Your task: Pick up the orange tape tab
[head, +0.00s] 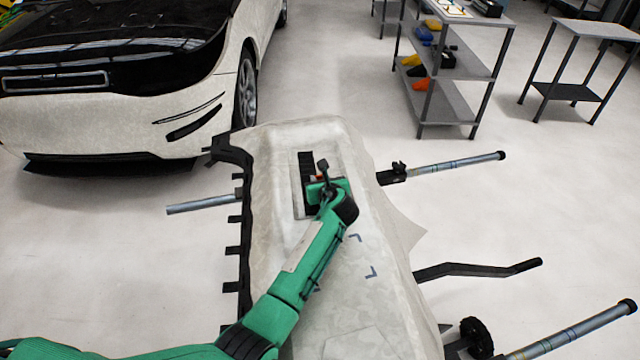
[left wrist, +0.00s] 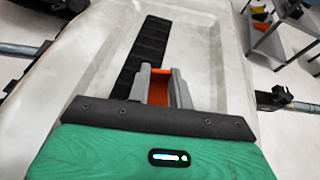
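An orange tape tab (left wrist: 158,88) shows between the two grey fingers of my left gripper (left wrist: 161,80) in the left wrist view. It is at the recessed slot of the wrapped panel, and its lower part is hidden by the gripper body. The fingers stand apart with the tab between them; I cannot tell whether they press on it. My right gripper is not in view.
The pale wrapped panel (head: 375,235) lies on a stand with metal bars sticking out at both sides. A black toothed strip (head: 245,235) runs along its left edge. A car (head: 120,100) stands behind at left, a shelf (head: 450,105) with coloured items at back right.

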